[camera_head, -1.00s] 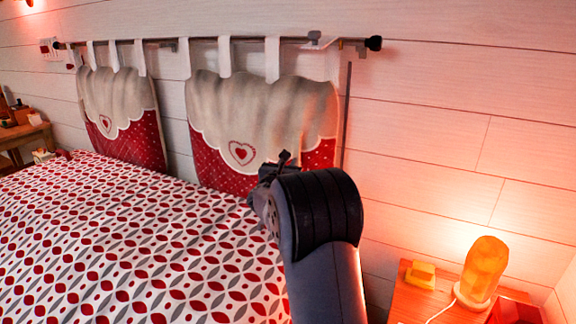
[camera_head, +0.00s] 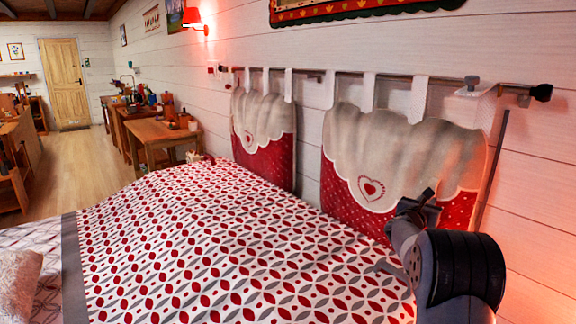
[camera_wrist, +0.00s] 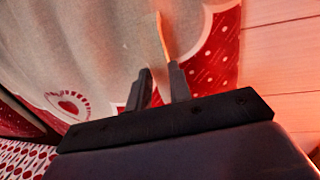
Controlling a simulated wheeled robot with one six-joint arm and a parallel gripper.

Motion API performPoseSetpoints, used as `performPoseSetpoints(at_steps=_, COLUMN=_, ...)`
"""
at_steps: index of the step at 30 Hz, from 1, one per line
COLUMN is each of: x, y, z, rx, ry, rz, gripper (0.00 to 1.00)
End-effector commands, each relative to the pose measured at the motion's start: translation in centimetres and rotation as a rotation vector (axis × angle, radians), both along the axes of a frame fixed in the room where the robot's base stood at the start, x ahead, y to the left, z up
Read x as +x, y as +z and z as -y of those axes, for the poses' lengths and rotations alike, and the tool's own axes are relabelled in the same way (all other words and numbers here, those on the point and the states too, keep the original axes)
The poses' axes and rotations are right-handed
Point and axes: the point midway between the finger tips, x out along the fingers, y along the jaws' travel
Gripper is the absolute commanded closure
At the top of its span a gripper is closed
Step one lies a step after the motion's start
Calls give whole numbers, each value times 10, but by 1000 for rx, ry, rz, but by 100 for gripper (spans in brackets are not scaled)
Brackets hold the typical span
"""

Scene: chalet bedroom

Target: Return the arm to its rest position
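My gripper (camera_head: 418,205) shows at the lower right of the head view, at the end of my bent arm. It is in front of the right headboard cushion and above the bed. In the wrist view my gripper (camera_wrist: 158,75) has two dark fingers with a gap between them. It looks open. A thin orange strip (camera_wrist: 162,36) runs upward from beside the right finger; I cannot tell whether it is part of the finger or a separate thing. The cushion fabric (camera_wrist: 95,45) fills the wrist view behind the fingers.
The bed (camera_head: 220,240) with its red and grey patterned cover fills the lower middle. Headboard cushions (camera_head: 395,150) hang from a rod (camera_head: 440,82) on the white plank wall. A wooden table (camera_head: 155,133) stands beyond the bed. Open floor (camera_head: 75,165) leads to a door (camera_head: 63,82).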

Motion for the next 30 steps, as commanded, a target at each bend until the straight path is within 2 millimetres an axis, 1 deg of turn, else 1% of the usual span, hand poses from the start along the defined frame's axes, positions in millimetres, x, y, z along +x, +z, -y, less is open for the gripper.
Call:
performPoseSetpoints(at_steps=1, x=6, y=1, z=5, rx=1, ry=-1, rz=-1, gripper=80)
performPoseSetpoints(at_steps=6, x=22, y=0, z=19, rx=1, ry=0, rz=-2, gripper=80)
performPoseSetpoints(at_steps=11, x=32, y=0, z=28, rx=1, ry=0, rz=0, gripper=80)
performPoseSetpoints(at_steps=16, x=36, y=0, z=24, rx=1, ry=2, rz=-2, gripper=80)
performPoseSetpoints(at_steps=30, x=37, y=0, z=20, rx=-3, ry=9, rz=-6, gripper=80)
